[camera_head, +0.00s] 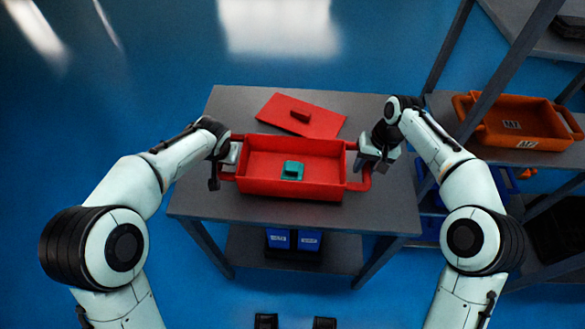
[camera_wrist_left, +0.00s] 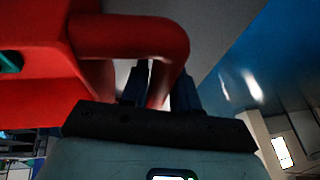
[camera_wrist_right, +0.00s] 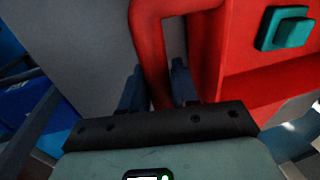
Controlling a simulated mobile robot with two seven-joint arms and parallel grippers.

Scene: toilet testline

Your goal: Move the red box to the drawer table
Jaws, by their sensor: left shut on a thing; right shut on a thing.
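The red box (camera_head: 290,188) is an open tray with a loop handle at each end. It is at the grey table, upright; I cannot tell whether it rests on the top or is slightly raised. A teal block (camera_head: 292,170) lies inside it. My left gripper (camera_head: 230,168) is shut on the box's left handle, with the red bar between its fingers in the left wrist view (camera_wrist_left: 155,85). My right gripper (camera_head: 367,164) is shut on the right handle, which also passes between its fingers in the right wrist view (camera_wrist_right: 157,88).
A red lid (camera_head: 325,123) with a dark red grip lies behind the box on the grey table (camera_head: 235,105). Blue bins (camera_head: 294,239) stand on the shelf below. A rack at the right holds an orange box (camera_head: 535,123). Blue floor is open to the left.

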